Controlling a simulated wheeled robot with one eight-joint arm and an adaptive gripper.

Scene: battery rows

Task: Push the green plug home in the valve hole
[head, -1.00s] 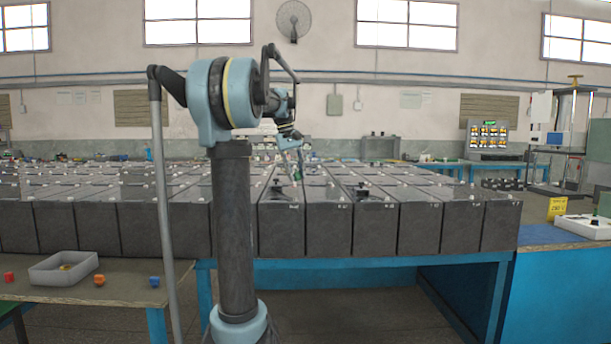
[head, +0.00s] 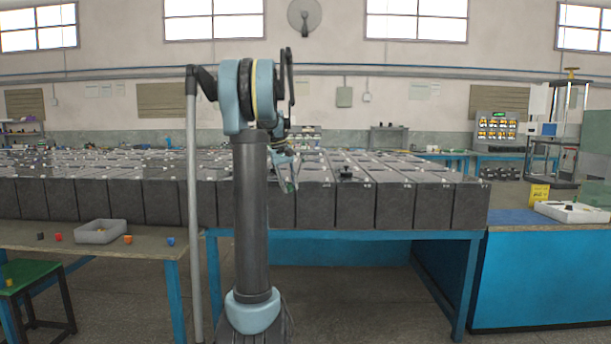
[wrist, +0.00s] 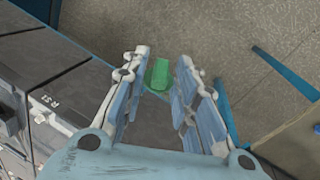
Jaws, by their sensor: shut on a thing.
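My gripper (wrist: 164,62) is shut on the green plug (wrist: 159,74), which shows between the fingertips in the wrist view. In the head view my gripper (head: 291,184) hangs at the front edge of the battery row, with a small patch of green at its tips. Behind the plug in the wrist view are a battery's edge and bare floor. The valve hole cannot be made out in either view.
Rows of dark grey batteries (head: 355,205) stand on a blue-framed bench (head: 350,235). A black fitting (head: 345,173) sits on one battery top. At left, a side table holds a grey tray (head: 100,232), an orange block (head: 128,239) and a blue block (head: 171,241).

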